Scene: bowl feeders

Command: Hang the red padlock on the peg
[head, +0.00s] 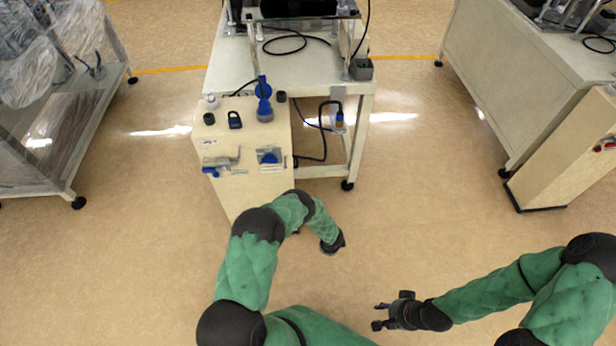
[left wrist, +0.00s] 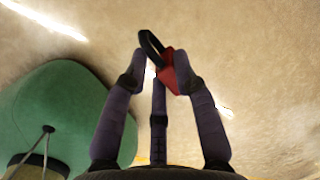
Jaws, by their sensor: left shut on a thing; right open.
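The red padlock (left wrist: 168,78) shows in the left wrist view, with a red body and a dark shackle looping up to the left. My left gripper (left wrist: 160,75) is shut on it; the padlock sits between the fingertips. In the head view the padlock and left fingers are hidden behind my dark left wrist, which is over the floor in front of the bench. My right gripper (head: 379,316) is open and empty over the floor at the lower right. I cannot make out the peg for certain in either view.
Carts stand left and right. The floor between is clear.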

